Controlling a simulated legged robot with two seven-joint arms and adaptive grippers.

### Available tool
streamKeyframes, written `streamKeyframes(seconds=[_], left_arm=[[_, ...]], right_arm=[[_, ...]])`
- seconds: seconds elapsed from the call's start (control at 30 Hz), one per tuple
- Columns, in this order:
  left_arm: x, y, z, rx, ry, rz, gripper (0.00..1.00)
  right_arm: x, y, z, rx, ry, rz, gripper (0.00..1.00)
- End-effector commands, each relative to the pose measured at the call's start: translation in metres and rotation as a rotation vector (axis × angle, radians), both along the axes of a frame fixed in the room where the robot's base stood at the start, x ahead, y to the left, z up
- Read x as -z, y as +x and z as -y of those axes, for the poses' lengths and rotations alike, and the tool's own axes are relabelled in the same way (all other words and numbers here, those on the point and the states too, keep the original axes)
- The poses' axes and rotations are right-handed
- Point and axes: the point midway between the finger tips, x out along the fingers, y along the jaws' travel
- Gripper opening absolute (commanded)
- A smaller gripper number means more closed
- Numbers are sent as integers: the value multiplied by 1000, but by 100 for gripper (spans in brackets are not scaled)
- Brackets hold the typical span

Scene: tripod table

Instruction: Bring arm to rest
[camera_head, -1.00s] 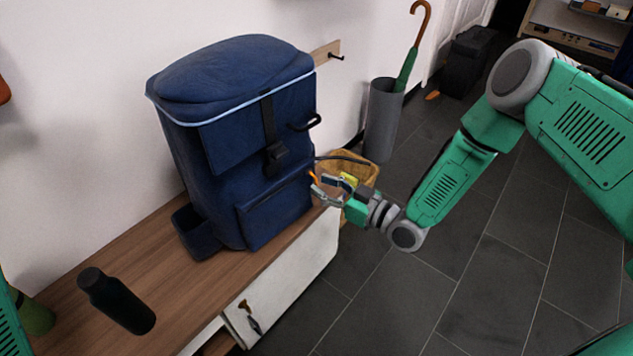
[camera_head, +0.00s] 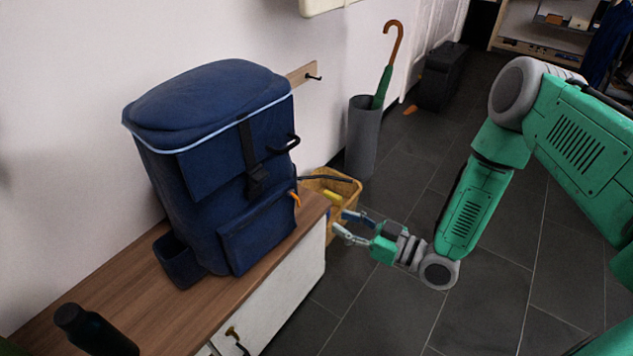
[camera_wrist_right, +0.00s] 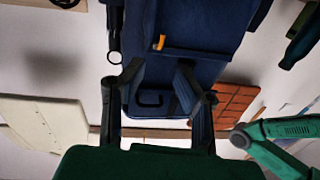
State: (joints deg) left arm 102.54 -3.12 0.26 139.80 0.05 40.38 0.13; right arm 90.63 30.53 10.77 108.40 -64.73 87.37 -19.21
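My right gripper (camera_head: 342,226) hangs in the air to the right of the bench edge, in the head view. Its two fingers are apart with nothing between them. The right wrist view also shows the spread dark fingers (camera_wrist_right: 155,100) with a gap between. A blue backpack (camera_head: 215,170) stands upright on the wooden bench, left of the gripper and apart from it. An orange zipper pull (camera_head: 295,198) shows at its front pocket, and again in the wrist view (camera_wrist_right: 159,42). My left gripper is not seen.
A yellow basket (camera_head: 345,187) stands behind my right gripper. A grey umbrella stand (camera_head: 362,140) is farther back. The dark tiled floor (camera_head: 380,305) below the gripper is clear.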

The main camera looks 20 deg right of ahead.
Motion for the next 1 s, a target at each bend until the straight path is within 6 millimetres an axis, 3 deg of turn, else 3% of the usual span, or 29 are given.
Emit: streamKeyframes(seconds=[0.17, 0.33, 0.47, 0.6, 0.7, 0.83, 1.0], left_arm=[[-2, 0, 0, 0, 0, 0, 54], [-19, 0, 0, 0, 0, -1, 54], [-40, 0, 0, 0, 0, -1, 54], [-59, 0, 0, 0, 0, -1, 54], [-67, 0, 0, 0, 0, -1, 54], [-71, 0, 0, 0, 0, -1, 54], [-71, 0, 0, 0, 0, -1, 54]], right_arm=[[1, -1, -4, -1, -3, -20, 28], [18, -23, -34, 7, -65, -294, 28], [41, -83, -48, 59, -196, -692, 28], [46, -169, -24, 196, -370, -1089, 28], [37, -215, 1, 310, -462, -1274, 28], [26, -250, 22, 413, -529, -1399, 28], [22, -261, 29, 453, -549, -1441, 28]])
